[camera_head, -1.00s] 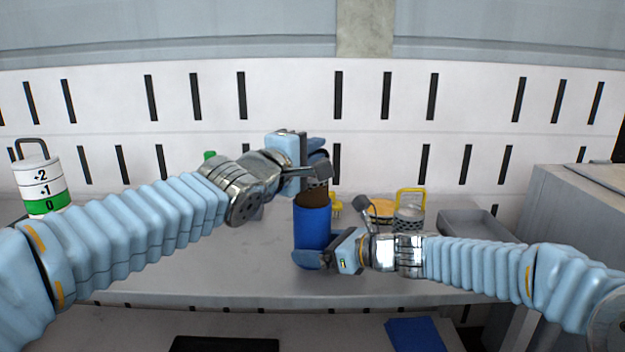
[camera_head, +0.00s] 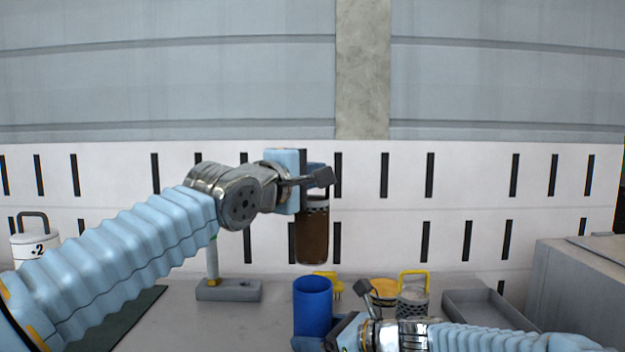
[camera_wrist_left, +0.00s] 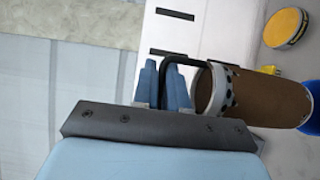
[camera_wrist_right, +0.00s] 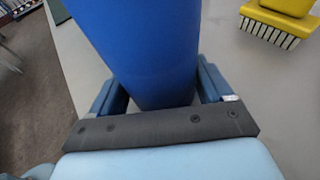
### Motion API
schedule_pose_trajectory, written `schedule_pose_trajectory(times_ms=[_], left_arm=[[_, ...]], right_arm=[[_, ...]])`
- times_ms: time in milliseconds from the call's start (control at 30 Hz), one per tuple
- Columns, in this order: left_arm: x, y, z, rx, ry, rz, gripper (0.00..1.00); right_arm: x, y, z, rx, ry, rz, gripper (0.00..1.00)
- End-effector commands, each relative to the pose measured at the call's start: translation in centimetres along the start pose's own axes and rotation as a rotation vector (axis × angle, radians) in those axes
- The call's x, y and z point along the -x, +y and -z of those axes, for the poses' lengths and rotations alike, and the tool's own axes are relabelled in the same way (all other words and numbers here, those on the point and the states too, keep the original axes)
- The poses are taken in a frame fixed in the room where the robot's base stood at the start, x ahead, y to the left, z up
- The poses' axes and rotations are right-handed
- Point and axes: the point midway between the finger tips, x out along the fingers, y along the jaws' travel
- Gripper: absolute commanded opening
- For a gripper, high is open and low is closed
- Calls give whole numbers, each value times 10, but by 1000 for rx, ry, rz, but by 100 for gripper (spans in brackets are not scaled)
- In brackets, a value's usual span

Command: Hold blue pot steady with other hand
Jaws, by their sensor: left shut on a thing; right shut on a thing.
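The blue pot (camera_head: 312,306) stands upright on the grey table in the head view. My right gripper (camera_head: 326,340) is shut around its lower part; the right wrist view shows the blue pot (camera_wrist_right: 145,45) between its two fingers. My left gripper (camera_head: 316,180) is shut on the dark handle (camera_wrist_left: 175,64) of a brown cylinder (camera_head: 312,235) with a perforated rim. The cylinder hangs upright above the blue pot, clear of its mouth. The left wrist view also shows the brown cylinder (camera_wrist_left: 262,97). The pot's lowest part is hidden by my right gripper.
Right of the pot are a yellow brush (camera_head: 334,286), a round yellow-topped container (camera_head: 383,288), a perforated basket with yellow handle (camera_head: 411,303) and a grey tray (camera_head: 484,311). A grey stand (camera_head: 229,290) is at left. A white canister (camera_head: 35,245) is far left.

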Motion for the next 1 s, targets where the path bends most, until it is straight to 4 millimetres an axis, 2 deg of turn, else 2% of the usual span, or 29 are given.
schedule_pose_trajectory(times_ms=[33,133,167,467,567,800,1000], left_arm=[[0,1,0,0,0,-3,0],[1,1,0,0,0,-3,0],[1,1,0,0,0,-4,0],[1,1,0,0,0,-4,0],[1,1,0,0,0,-4,0],[1,1,0,0,0,-4,0],[1,1,0,0,0,-4,0]], right_arm=[[0,0,1,-1,1,0,82],[0,0,0,0,1,0,98],[0,0,0,0,1,0,100],[6,0,0,1,0,1,100],[21,-1,-1,1,-1,3,100],[75,-1,0,1,-2,4,100],[108,-1,0,0,0,2,100]])
